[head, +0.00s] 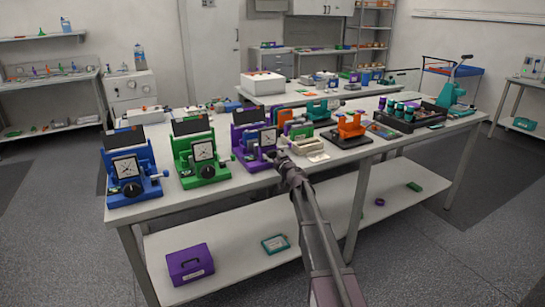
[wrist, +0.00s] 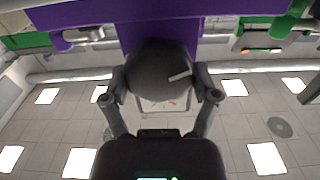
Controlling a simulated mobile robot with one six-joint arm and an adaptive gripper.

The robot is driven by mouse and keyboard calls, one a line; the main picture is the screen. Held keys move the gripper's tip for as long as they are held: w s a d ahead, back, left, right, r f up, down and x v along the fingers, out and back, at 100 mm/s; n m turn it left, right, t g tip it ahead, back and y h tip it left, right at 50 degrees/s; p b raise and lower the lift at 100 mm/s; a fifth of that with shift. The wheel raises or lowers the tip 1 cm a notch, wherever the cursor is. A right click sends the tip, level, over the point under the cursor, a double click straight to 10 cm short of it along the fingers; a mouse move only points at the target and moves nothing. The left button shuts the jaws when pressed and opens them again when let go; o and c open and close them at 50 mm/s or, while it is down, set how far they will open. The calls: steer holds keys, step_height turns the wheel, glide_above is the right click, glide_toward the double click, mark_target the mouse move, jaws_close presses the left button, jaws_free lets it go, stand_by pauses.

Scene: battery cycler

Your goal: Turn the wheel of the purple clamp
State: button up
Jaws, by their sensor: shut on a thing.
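The purple clamp (head: 240,141) stands at the table's front edge, with a square white dial on its front. It fills the top middle of the wrist view as a purple body (wrist: 160,27). Its dark round wheel (wrist: 160,68) faces my wrist camera and carries a short white mark on its right side, pointing up to the right. My gripper (head: 277,158) reaches up to the clamp's front from below right. In the wrist view my gripper (wrist: 164,88) has one finger on each side of the wheel and is shut on it. In the head view my gripper largely covers the wheel.
A green clamp (head: 199,150) and a blue clamp (head: 127,168) stand to the left. A lower shelf (head: 222,255) holds a purple box (head: 190,265).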

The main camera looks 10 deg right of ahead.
steer(key=shift+w+m, duration=0.1)
steer(key=shift+m, duration=1.9)
steer(key=o, duration=1)
steer(key=shift+d, duration=0.1)
steer(key=v, duration=1.2)
